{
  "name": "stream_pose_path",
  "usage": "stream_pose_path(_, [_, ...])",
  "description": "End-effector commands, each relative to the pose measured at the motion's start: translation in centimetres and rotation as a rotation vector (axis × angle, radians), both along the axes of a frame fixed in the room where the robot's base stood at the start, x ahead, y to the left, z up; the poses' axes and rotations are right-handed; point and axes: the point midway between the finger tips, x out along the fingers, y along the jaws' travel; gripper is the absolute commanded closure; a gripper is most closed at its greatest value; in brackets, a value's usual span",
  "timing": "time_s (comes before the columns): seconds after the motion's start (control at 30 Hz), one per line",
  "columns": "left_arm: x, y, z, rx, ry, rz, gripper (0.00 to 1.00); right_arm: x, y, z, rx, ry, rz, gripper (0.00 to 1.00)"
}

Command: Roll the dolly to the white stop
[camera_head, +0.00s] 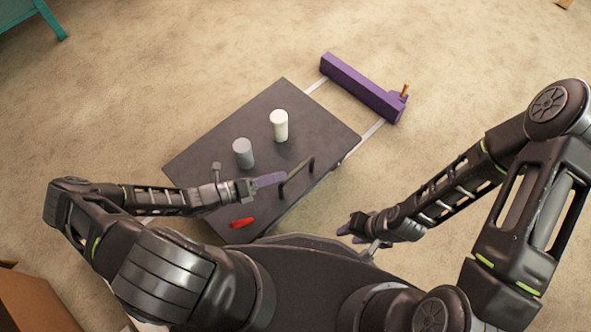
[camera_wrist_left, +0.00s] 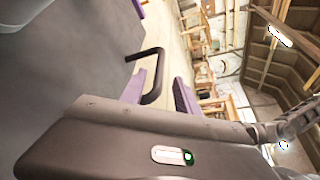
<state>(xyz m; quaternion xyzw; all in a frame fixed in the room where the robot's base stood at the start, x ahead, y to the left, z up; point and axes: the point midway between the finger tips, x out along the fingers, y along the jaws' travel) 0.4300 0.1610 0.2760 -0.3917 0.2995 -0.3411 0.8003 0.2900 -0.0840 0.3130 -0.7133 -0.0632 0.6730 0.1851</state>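The dolly (camera_head: 205,157) is a dark flat platform on pale rails (camera_head: 366,140), with a dark bar handle (camera_head: 297,172) on its near right side. A purple beam (camera_head: 360,87) lies across the rails beyond the dolly, with a gap between them. I see no clearly white stop. My left gripper (camera_head: 272,180) is at the handle. In the left wrist view its purple fingers (camera_wrist_left: 160,92) are apart, with the handle (camera_wrist_left: 154,68) reaching between them, close to the left finger. My right gripper (camera_head: 347,229) is off the dolly's near right side; its finger gap is unclear.
A white cylinder (camera_head: 279,126), a grey cylinder (camera_head: 243,153) and a red object (camera_head: 242,222) are on the dolly. An orange peg (camera_head: 405,90) stands at the beam's right end. A teal piece of furniture (camera_head: 40,15) is top left. Carpet (camera_head: 480,60) around is clear.

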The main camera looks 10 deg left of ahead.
Motion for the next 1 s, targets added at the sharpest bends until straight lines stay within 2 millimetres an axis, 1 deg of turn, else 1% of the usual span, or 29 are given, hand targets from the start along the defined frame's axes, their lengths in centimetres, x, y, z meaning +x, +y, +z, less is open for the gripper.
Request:
stream_pose_path(0.17, [1.2, -1.7, -0.6, -0.002, 0.000, -0.001, 0.62, 0.1, -0.1, -0.6, -0.001, -0.002, -0.003, 0.64])
stream_pose_path(0.4, [3.4, -4.6, -1.4, -0.002, 0.000, -0.001, 0.62, 0.3, -0.3, -1.5, -0.005, -0.006, -0.008, 0.64])
stream_pose_path(0.5, [4.0, -5.4, -1.6, -0.002, 0.000, -0.002, 0.62, 0.4, -0.4, -1.7, -0.006, -0.007, -0.010, 0.64])
stream_pose_path(0.6, [4.2, -5.7, -1.6, 0.000, 0.000, -0.001, 0.62, 0.4, -0.4, -1.7, -0.007, -0.008, -0.011, 0.64])
stream_pose_path(0.87, [4.3, -5.8, -1.6, 0.000, 0.000, -0.001, 0.63, 0.4, -0.4, -1.7, -0.007, -0.008, -0.011, 0.64])
stream_pose_path(1.0, [4.3, -5.7, -1.6, 0.000, 0.000, -0.001, 0.74, 0.4, -0.4, -1.7, -0.007, -0.008, -0.011, 0.64])
